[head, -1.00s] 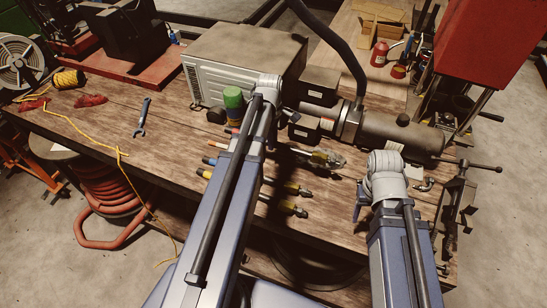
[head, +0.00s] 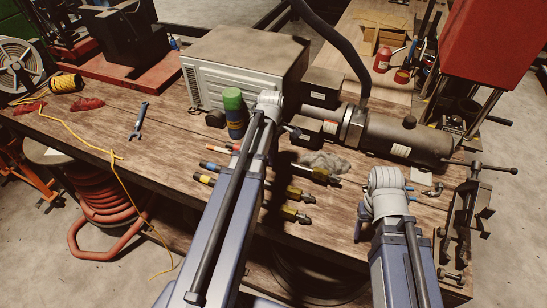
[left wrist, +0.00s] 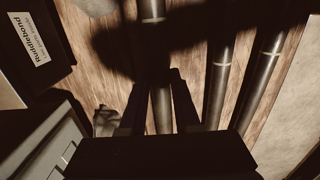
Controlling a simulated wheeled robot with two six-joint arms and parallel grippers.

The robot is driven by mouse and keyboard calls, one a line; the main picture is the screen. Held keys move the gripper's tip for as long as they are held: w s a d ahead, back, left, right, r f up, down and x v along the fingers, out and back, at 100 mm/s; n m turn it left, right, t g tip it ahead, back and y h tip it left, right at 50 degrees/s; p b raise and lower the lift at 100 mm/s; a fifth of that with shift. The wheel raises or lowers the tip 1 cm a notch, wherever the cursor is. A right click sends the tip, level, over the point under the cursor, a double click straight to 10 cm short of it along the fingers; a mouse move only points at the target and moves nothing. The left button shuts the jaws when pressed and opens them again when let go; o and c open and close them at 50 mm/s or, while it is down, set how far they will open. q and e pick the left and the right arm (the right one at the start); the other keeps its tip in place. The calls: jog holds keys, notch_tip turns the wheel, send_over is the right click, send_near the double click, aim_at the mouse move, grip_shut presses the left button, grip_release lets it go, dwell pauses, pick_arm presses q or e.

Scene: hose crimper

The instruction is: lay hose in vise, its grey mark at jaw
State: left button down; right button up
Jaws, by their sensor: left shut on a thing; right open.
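Several dark hoses lie on the wooden bench (head: 160,155), partly hidden behind my left arm. Their yellow-banded ends show to its right, including an upper hose (head: 320,173) and a lower one (head: 295,215). My left gripper (head: 290,132) is mostly hidden by its arm. In the left wrist view its fingers (left wrist: 157,90) are shut on a dark hose (left wrist: 162,105) with a pale band near the picture's top. Two more banded hoses (left wrist: 218,82) lie to the right. My right gripper (head: 361,218) is open and empty near the bench's front edge. The vise (head: 468,210) is at the bench's right end.
A grey cylindrical machine (head: 405,137) lies behind the hoses. A green-topped can (head: 234,112) and a light metal box (head: 245,60) stand behind my left arm. A grey rag (head: 325,160) lies by the upper hose. A blue wrench (head: 139,120) lies on clear bench at left.

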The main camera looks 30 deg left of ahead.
pick_arm(q)
jog(key=shift+f+b, duration=0.55)
pick_arm(e)
jog(key=shift+f, duration=0.55)
pick_arm(q)
jog(key=shift+f, duration=0.1)
pick_arm(e)
jog(key=shift+f, duration=0.1)
pick_arm(q)
jog(key=c, duration=0.6)
grip_release()
jog(key=shift+c, duration=0.2)
notch_tip(320, 180, up, 13)
jog(key=p, duration=1.3)
jog(key=shift+a, duration=0.2)
pick_arm(e)
notch_tip(320, 180, up, 13)
jog(key=shift+r, duration=0.2)
